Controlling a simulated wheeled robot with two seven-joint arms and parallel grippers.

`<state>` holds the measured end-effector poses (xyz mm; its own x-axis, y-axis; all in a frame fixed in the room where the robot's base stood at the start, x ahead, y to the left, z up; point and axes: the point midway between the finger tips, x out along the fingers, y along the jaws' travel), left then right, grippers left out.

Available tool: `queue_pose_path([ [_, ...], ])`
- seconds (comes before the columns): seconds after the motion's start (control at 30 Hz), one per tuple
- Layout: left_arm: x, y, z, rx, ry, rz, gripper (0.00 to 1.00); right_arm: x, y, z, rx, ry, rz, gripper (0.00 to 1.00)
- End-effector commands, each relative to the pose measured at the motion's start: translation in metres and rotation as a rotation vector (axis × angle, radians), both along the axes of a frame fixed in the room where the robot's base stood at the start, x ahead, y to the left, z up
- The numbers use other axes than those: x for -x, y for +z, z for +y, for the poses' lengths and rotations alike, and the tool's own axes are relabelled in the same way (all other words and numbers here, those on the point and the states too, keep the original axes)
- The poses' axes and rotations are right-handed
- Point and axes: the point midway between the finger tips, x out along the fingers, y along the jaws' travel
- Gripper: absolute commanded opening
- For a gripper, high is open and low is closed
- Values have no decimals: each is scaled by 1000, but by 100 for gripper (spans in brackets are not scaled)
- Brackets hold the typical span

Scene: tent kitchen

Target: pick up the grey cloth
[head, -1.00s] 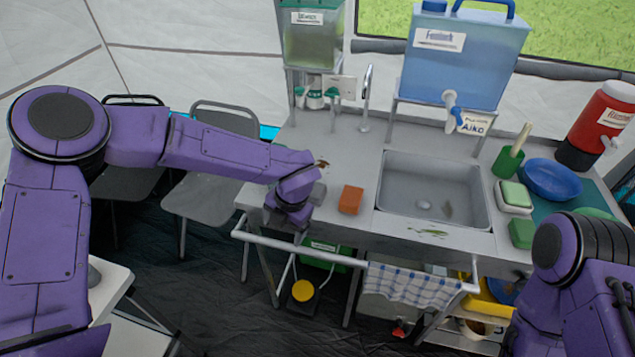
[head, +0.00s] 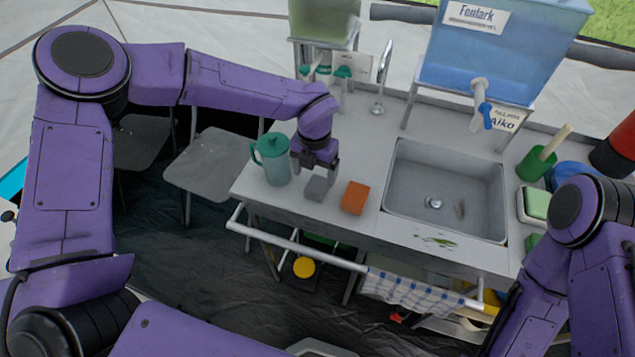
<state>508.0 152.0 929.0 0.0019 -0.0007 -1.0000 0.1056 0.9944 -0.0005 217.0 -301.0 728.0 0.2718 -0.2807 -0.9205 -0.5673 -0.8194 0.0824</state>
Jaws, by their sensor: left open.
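The grey cloth (head: 316,189) is a small grey block-like shape on the metal counter, left of an orange sponge-like block (head: 355,198). My left gripper (head: 314,172) points down just above and behind it in the head view, with its jaws open and one finger on each side of empty space. I cannot tell whether the fingertips touch the cloth. My right arm (head: 590,230) shows at the right edge, but its gripper is out of view.
The sink (head: 445,190) is to the right. A rail (head: 300,248) with a checked towel (head: 415,292) runs along the counter front. Water tanks stand at the back.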

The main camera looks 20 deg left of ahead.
Motion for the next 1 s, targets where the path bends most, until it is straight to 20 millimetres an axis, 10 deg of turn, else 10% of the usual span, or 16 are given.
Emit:
queue_pose_path([
  [0.57,-4,-54,-4,0,3,-1,83,0,22,0,1,0,-1,43],
  [0.73,-4,-54,-4,0,2,-1,28,0,22,0,1,0,-1,43],
  [1.0,-4,-54,-4,0,2,-1,28,0,22,0,1,0,-1,43],
])
